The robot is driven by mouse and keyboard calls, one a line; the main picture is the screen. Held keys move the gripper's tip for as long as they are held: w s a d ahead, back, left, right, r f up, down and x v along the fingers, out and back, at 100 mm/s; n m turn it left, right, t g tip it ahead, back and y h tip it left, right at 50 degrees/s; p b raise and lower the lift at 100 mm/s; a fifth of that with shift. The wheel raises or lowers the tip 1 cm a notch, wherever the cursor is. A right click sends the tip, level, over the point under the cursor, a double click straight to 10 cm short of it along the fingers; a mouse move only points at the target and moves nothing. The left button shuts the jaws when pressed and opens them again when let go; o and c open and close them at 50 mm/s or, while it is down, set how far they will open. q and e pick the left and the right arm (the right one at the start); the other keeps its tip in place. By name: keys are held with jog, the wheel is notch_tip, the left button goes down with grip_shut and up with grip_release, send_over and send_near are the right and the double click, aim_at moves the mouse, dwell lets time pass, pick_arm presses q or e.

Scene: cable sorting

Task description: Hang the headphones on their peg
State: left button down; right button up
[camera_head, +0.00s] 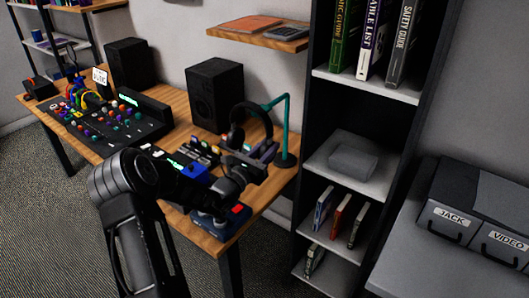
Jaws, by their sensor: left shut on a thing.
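The black headphones (251,108) are beside the teal stand at the right end of the wooden desk, with the headband arching upward. The teal stand (286,125) has a round base and an upper arm that reaches left as a peg, close to the top of the headband. I cannot tell whether the headband touches the peg. My left gripper (246,162) is shut on the headphones at their lower part, and my own arm and hand hide some of them. My right gripper is not in view.
A mixing console (120,125), small devices (195,150) and two black speakers (214,95) crowd the desk (225,240). A wooden shelf (258,36) hangs above. A black bookcase (350,205) stands just right of the desk. Labelled drawers (490,235) are far right.

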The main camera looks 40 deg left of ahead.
pick_arm(q)
jog(key=w+f+b, duration=0.2)
jog(key=w+b, duration=0.1)
jog(key=w, duration=0.2)
jog(key=shift+w+f+b, duration=0.3)
jog(key=shift+b, duration=0.1)
dwell(0.4)
dwell(0.5)
jog(key=c, duration=1.1)
grip_release()
jog(key=shift+o, duration=0.2)
jog(key=shift+f, duration=0.15)
jog(key=shift+s+f+b, duration=0.15)
jog(key=shift+s+f, duration=0.05)
jog(key=shift+s, duration=1.1)
jog(key=shift+s+f+b, duration=0.1)
jog(key=shift+s+f, duration=0.1)
jog(key=shift+s, duration=1.05)
jog(key=shift+s+f+b, duration=0.15)
jog(key=shift+s+f, duration=0.05)
jog(key=shift+s, duration=1.1)
